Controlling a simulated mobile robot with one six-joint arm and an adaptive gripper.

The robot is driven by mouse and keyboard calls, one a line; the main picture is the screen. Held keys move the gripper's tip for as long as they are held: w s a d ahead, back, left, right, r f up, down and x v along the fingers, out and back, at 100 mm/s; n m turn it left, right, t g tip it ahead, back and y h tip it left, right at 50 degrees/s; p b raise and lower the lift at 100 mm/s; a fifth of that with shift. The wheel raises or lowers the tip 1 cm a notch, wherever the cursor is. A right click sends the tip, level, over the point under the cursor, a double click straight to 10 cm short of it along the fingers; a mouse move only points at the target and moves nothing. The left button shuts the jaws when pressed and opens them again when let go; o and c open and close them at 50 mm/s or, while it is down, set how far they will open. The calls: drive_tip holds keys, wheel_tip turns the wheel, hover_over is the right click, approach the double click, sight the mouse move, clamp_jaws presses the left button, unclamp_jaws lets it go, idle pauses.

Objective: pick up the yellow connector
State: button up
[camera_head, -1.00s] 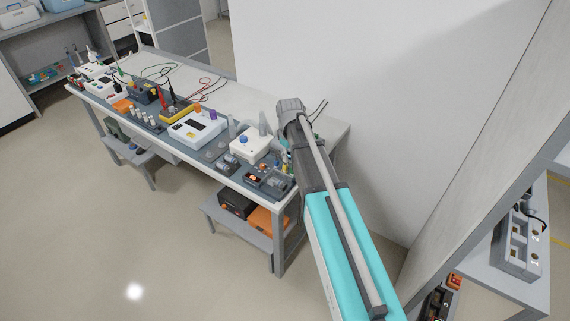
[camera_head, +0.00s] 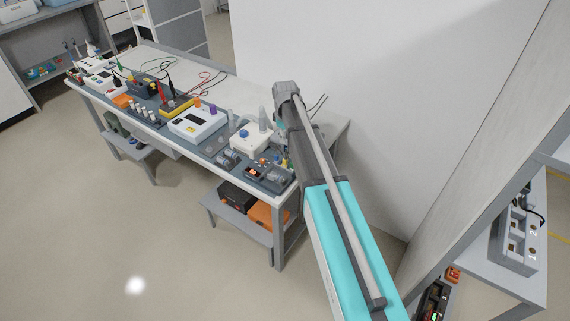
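I cannot make out the yellow connector for sure. A tiny yellow thing (camera_head: 285,162) shows at the right end of the workbench, just left of my arm, too small to identify. My arm reaches up from the lower right. Its grey wrist end stands over the right end of the bench. The fingers of my gripper are not clearly visible, hidden by the arm or lost among the small items there, so I cannot tell what they hold.
The long workbench (camera_head: 240,98) carries a white box with a blue knob (camera_head: 246,138), a white device with a screen (camera_head: 197,121), a yellow-and-dark meter (camera_head: 176,106) and cables. A white wall (camera_head: 365,110) rises behind. A grey-framed panel (camera_head: 480,130) stands at right. Floor at left is clear.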

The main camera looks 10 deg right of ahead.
sight(286, 159)
drive_tip(key=shift+f+b, duration=3.65)
drive_tip(key=shift+f, duration=0.25)
drive_tip(key=shift+f, duration=0.1)
drive_tip(key=shift+s+d+f+b, duration=0.15)
drive_tip(key=shift+f+b, duration=2.35)
drive_tip(key=shift+b, duration=0.1)
clamp_jaws()
